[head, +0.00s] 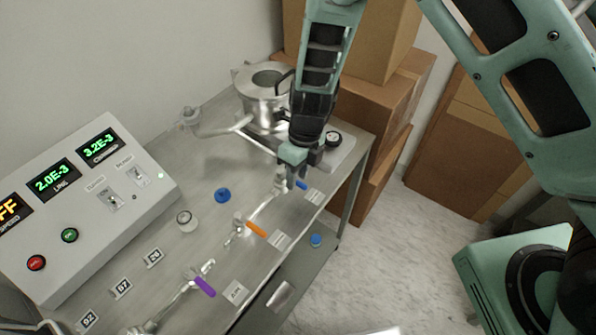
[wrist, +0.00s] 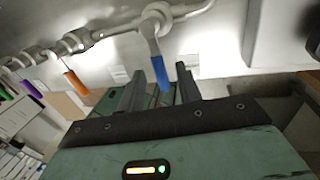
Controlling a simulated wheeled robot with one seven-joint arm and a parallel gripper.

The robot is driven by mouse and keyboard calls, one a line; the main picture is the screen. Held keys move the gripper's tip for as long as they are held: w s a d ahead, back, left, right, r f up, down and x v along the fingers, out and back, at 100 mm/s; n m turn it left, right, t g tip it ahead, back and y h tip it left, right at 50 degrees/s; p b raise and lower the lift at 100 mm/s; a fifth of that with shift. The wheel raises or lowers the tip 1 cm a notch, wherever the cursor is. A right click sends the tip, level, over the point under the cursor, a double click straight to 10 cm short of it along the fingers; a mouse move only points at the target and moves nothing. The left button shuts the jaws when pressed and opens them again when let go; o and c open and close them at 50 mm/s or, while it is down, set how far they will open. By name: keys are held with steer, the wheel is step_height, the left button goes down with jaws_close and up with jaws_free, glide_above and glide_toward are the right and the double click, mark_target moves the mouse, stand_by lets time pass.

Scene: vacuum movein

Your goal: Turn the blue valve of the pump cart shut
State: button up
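The blue valve handle (head: 301,185) shows just below my gripper (head: 293,165) in the head view, at the far right end of the pipe on the cart top. In the wrist view the blue handle (wrist: 158,73) hangs from its silver valve body (wrist: 155,20) and points toward my gripper (wrist: 160,88). The two dark fingers stand apart, one on each side of the handle's end. A gap shows beside the handle, so my gripper looks open and not clamped. Whether a finger touches the handle cannot be told.
An orange handle (head: 256,229) and a purple handle (head: 204,287) sit on valves nearer along the cart. A silver pump body (head: 262,95) stands behind my gripper. The control box (head: 85,205) is at left.

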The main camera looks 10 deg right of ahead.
step_height(320, 180, up, 17)
steer(key=w+d+b, duration=0.2)
steer(key=shift+w+d+b, duration=0.15)
steer(key=shift+d+b, duration=0.1)
steer(key=shift+b, duration=0.1)
stand_by(0.3)
